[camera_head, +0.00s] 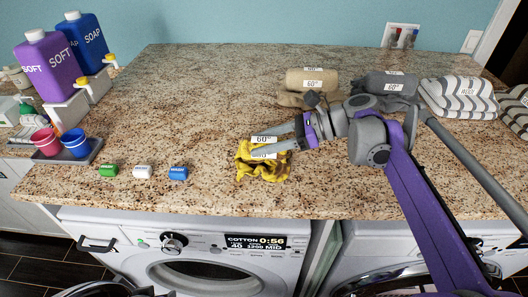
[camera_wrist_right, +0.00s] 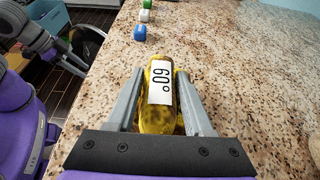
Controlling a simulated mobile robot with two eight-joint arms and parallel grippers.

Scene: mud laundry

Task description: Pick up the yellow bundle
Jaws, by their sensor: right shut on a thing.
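The yellow bundle (camera_head: 262,170) lies on the speckled counter near its front edge, with a white 60° label on it. My right gripper (camera_head: 276,149) reaches in from the right and its fingers are closed on the bundle. In the right wrist view the yellow bundle (camera_wrist_right: 158,100) sits between the two grey fingers of the gripper (camera_wrist_right: 155,92), with its label facing the camera. I cannot see a clear gap between bundle and counter. My left gripper is not clearly visible in the head view.
Green (camera_head: 109,170), white (camera_head: 142,171) and blue (camera_head: 178,173) small blocks stand left of the bundle. A tan bundle (camera_head: 308,82), a grey bundle (camera_head: 385,84) and striped bundles (camera_head: 458,97) lie behind. Soap bottles (camera_head: 50,65) and cups (camera_head: 75,142) stand at left. The middle of the counter (camera_head: 190,100) is clear.

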